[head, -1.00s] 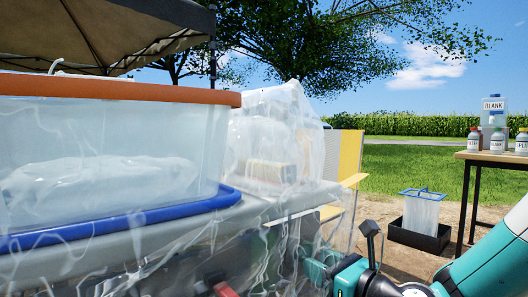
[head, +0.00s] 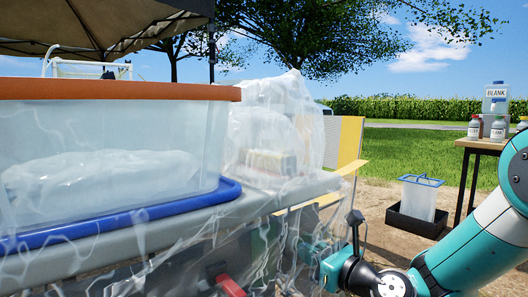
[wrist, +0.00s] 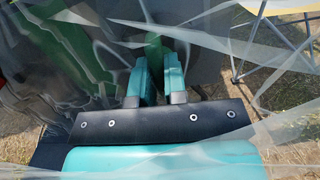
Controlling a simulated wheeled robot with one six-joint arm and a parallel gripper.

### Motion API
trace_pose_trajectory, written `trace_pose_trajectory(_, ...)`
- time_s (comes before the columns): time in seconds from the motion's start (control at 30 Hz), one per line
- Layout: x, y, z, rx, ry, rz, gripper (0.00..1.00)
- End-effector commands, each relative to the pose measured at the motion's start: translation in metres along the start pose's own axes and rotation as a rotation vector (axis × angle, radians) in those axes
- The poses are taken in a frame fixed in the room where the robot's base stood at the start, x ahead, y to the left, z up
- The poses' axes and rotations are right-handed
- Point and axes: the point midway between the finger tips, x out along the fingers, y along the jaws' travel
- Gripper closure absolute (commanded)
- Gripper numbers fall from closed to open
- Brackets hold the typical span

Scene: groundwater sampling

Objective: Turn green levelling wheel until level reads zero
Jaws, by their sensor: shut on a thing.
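My gripper (wrist: 157,70) shows in the wrist view with its two teal fingers close together. A thin dark green piece, seen edge-on, stands between the fingers and reaches past their tips; it looks like the rim of the green levelling wheel (wrist: 153,48). The fingers are shut on it. Clear plastic sheeting blurs this area, and the rest of the wheel is hidden. In the head view my arm reaches in from the lower right, and the gripper end (head: 322,266) is partly behind the sheeting. The level's reading is not visible in either view.
A clear tub (head: 110,130) with an orange rim and blue base stands on a grey surface at left. Plastic sheeting (head: 270,130) drapes beside it. A red handle (head: 230,287) shows below. A black tray (head: 415,222) and a bottle table (head: 482,143) stand at right.

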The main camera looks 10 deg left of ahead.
Motion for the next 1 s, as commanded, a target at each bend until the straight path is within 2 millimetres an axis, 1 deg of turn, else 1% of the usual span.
trace_pose_trajectory(0.17, -0.0004, -0.0011, 0.0059, 0.107, 0.003, -0.003, 1.0)
trace_pose_trajectory(1.0, -0.0004, -0.0014, 0.0047, 0.757, -0.001, -0.004, 1.0)
